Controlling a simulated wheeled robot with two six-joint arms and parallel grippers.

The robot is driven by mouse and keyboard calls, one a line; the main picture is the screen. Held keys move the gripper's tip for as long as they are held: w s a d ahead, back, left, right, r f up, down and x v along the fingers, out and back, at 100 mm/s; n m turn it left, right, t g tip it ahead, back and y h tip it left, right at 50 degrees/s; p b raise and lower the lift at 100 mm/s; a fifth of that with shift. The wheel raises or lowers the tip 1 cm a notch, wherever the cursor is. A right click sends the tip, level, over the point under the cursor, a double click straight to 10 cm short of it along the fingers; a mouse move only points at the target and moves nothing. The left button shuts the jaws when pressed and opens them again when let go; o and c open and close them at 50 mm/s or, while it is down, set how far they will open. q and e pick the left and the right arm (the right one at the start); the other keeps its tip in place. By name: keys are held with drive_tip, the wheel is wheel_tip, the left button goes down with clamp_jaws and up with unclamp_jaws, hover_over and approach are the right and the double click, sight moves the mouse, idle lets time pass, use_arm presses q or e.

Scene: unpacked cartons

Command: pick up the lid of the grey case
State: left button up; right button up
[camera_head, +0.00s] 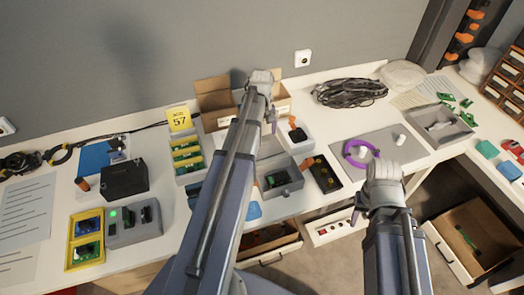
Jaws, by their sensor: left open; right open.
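A grey open case (292,187) with a green board inside stands near the table's front edge, just right of my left arm, which hides part of its surroundings. Another grey case (148,236) with a green light stands at the left front. I cannot tell for sure which piece is the lid; a flat grey plate (401,150) lies at the right, with a purple ring (361,154) and a small white cylinder on it. My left gripper (263,77) is open above the cardboard box, towards the wall. My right gripper (383,165) is open above the plate's front, right of the ring.
A cardboard box (214,97) stands at the back, with a coil of black cable (349,92) to its right. A grey tray (456,132) stands at the right. A black box (124,180) and a yellow bin (72,258) stand left. Open drawers show below the table.

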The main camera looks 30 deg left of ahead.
sight(262, 142)
use_arm(q)
drive_tip(key=shift+w+a+f+b, duration=0.1)
drive_tip(key=shift+f+b, duration=1.2)
drive_tip(key=shift+w+f+b, duration=0.1)
drive_tip(key=shift+f+b, duration=1.2)
drive_tip(key=shift+r, duration=0.1)
drive_tip(key=c, duration=1.5)
